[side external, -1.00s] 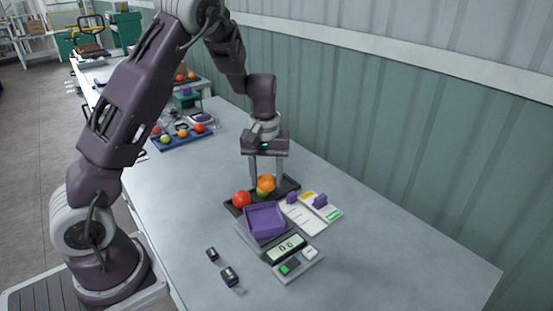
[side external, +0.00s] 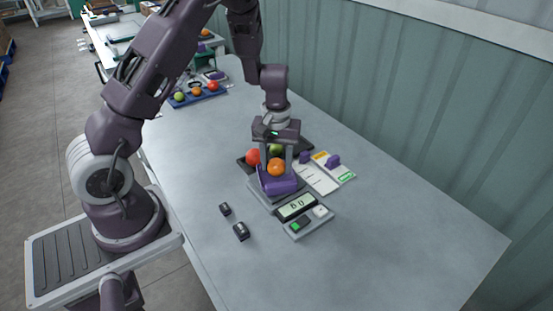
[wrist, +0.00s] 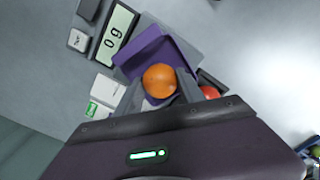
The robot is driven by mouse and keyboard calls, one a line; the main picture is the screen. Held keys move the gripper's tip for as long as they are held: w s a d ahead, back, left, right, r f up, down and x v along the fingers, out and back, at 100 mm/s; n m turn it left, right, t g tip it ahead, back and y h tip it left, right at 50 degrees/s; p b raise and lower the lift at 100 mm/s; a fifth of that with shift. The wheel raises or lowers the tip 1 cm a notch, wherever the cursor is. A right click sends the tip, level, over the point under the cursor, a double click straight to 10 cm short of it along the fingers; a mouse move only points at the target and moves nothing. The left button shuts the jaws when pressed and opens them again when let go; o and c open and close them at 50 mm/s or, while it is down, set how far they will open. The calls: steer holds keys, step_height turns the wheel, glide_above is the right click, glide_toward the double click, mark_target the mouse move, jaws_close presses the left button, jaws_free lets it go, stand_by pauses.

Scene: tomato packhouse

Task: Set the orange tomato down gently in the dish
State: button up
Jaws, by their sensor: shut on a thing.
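The orange tomato (side external: 276,167) is between the fingers of my gripper (side external: 277,170), which is shut on it; the wrist view shows it too (wrist: 159,80). The purple square dish (side external: 279,186) sits on the scale, and the tomato is over it, within its outline in the side view. Whether the tomato touches the dish floor I cannot tell. In the wrist view the dish (wrist: 136,58) shows beyond and around the tomato. The scale display (wrist: 115,36) reads 0 g.
A red tomato (side external: 253,157) and a green tomato (side external: 275,149) lie on the dark tray (side external: 304,144) just behind the dish. Cards with purple clips (side external: 318,178) lie to the right. Two small black items (side external: 241,231) lie front left. The table's front right is clear.

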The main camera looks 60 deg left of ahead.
steer(key=shift+f, duration=0.6)
stand_by(0.7)
steer(key=o, duration=1)
steer(key=c, duration=0.3)
steer(key=shift+r, duration=3.5)
